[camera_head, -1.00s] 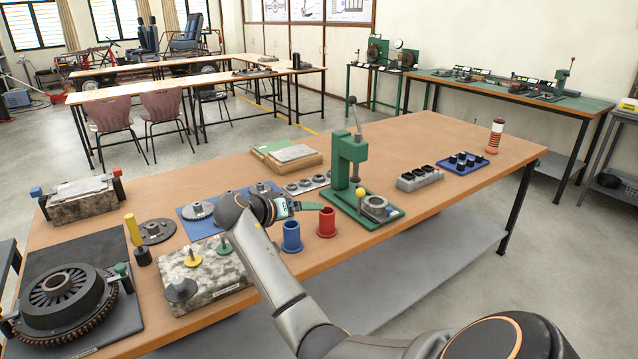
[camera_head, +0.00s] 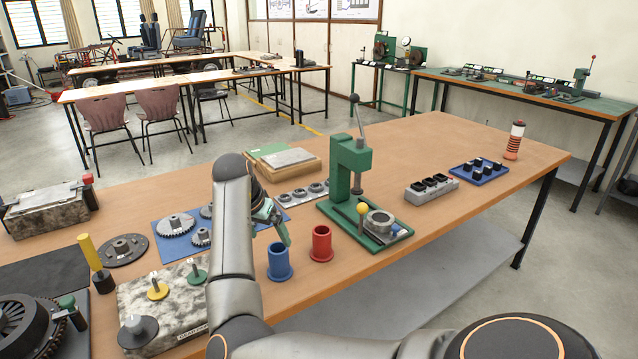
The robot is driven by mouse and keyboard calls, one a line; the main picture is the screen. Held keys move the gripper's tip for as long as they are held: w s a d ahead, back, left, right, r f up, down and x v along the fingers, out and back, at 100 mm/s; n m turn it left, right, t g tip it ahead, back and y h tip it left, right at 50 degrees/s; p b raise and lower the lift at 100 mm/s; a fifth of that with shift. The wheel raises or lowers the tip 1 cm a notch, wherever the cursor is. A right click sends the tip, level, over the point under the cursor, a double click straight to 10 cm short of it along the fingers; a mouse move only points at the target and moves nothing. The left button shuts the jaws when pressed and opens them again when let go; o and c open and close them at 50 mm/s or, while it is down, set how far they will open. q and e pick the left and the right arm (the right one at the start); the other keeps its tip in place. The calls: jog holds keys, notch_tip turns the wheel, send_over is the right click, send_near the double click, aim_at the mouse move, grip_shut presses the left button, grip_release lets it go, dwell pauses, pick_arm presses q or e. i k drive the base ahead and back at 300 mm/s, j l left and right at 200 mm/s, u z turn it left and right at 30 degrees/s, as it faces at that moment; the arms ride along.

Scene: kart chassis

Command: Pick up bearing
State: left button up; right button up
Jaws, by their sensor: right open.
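Several ring-shaped metal bearings sit in a row on a light grey tray (camera_head: 280,198), behind and left of the green press; one bearing (camera_head: 316,188) is at the tray's right end. A larger metal ring (camera_head: 379,220), perhaps also a bearing, lies on the press base. My right gripper (camera_head: 276,220) has greenish fingers, is open, and points downward in front of the tray's left part, above the blue mat's right edge. No object shows between its fingers. My right forearm hides part of the mat. My left gripper is out of view.
A green arbor press (camera_head: 349,170) stands right of the tray. A blue cup (camera_head: 279,263) and a red cup (camera_head: 321,244) stand close in front of my gripper. Gears lie on a blue mat (camera_head: 164,247).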

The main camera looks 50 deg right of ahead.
aim_at(313, 186)
jog(key=i+l, duration=0.15)
jog(key=l, duration=0.25)
jog(key=i+l, duration=0.1)
jog(key=l, duration=0.3)
jog(key=i+l, duration=0.15)
jog(key=l, duration=0.2)
jog(key=i+l, duration=0.1)
jog(key=l, duration=0.3)
jog(key=i+l, duration=0.15)
jog(key=l, duration=0.25)
